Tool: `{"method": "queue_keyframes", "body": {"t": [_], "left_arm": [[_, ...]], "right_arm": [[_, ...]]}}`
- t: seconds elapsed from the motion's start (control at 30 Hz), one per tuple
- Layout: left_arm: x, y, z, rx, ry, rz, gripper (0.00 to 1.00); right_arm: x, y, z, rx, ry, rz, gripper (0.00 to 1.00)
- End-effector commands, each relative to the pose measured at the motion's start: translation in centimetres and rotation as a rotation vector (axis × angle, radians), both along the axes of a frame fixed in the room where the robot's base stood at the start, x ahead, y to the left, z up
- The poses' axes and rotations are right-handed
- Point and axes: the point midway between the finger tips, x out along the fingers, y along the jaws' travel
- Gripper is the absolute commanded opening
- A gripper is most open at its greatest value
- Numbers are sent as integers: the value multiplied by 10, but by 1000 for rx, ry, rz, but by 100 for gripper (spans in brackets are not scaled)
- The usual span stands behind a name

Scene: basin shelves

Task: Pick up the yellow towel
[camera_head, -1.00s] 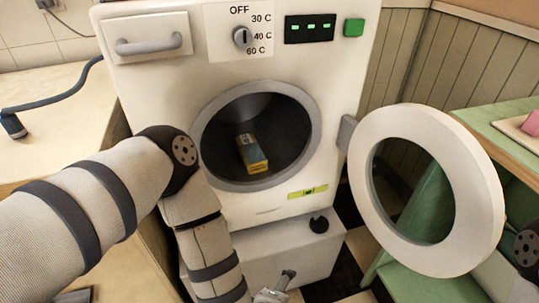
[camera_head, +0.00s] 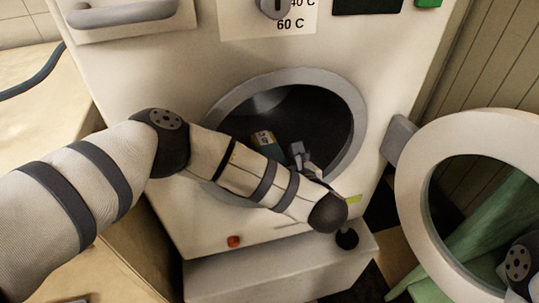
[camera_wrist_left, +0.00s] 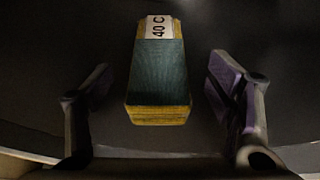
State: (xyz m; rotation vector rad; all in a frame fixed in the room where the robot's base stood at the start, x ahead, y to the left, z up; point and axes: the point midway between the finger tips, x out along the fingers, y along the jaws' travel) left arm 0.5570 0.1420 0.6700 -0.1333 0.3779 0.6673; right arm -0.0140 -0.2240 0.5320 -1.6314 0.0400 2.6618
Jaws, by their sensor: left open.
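A folded bundle (camera_head: 264,140) lies in the dark washer drum. It has a teal top, yellowish layered edges and a "40 C" label, and looks like the towel. My left gripper (camera_head: 301,153) is at the drum opening, to the right of the bundle, partly hidden by my own arm. In the left wrist view the bundle (camera_wrist_left: 158,78) sits ahead, between the two spread fingers of my left gripper (camera_wrist_left: 160,68). The gripper is open and empty, with gaps on both sides of the bundle. My right gripper is out of view.
The washer's grey rim (camera_head: 352,92) surrounds the drum opening. Its round door (camera_head: 408,185) stands open on the right. A wooden counter (camera_head: 40,110) is on the left. My left arm crosses the lower rim.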

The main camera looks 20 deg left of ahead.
Motion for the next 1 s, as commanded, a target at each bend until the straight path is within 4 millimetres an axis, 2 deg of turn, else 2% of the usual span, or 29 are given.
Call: {"method": "queue_keyframes", "body": {"t": [0.3, 0.53, 0.57, 0.77, 0.8, 1.0], "left_arm": [[36, 31, -21, 1, 1, -1, 75], [39, 33, -21, 1, -1, -2, 75], [39, 33, -21, 1, -1, -2, 70], [39, 33, -21, 0, 0, -2, 25], [39, 33, -21, 0, 0, -2, 21], [39, 33, -21, 0, 0, -2, 21]], "right_arm": [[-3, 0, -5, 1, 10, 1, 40], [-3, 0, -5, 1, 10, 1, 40], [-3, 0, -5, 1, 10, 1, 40], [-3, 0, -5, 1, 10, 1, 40], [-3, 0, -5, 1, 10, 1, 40], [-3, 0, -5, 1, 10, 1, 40]]}}
